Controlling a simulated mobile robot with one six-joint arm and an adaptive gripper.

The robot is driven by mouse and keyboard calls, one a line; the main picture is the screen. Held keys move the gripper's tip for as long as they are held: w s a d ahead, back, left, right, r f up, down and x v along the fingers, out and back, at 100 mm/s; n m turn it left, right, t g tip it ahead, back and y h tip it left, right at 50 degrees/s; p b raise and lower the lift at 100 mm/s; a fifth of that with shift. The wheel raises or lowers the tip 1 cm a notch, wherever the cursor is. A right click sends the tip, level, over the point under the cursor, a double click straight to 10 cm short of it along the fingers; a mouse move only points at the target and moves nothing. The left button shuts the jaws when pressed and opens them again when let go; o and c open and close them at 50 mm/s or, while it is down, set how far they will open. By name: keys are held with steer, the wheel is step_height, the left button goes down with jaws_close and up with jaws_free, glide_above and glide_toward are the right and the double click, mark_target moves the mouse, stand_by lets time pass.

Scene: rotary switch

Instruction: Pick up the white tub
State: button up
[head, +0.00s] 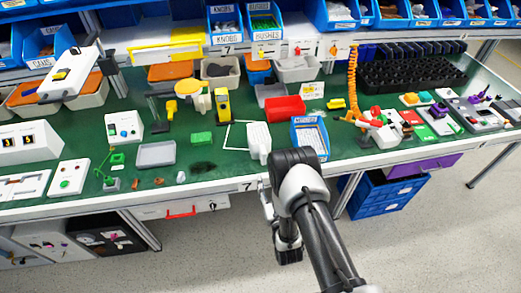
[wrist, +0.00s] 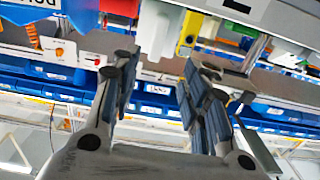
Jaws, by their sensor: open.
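A white upright container (head: 258,136), which looks like the white tub, stands near the front edge of the green worktop, just left of my arm's bend. A pale body (wrist: 158,28), probably the same container, shows at the top of the wrist view, beyond and between my fingertips. I cannot tell the gap to it. My gripper (wrist: 160,62) is open, with nothing seen between its fingers. In the head view my fingers cannot be made out clearly; my arm hangs in front of the bench edge.
Shelves of blue bins line the back. The floor in front is clear.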

mark_target(264, 158)
steer(key=b+x, duration=0.1)
steer(key=x, duration=0.6)
steer(key=shift+w+r, duration=0.1)
steer(key=shift+w, duration=0.15)
steer(key=shift+b+x, duration=1)
steer(key=shift+x, duration=1.75)
steer(key=shift+d, duration=0.15)
jaws_close()
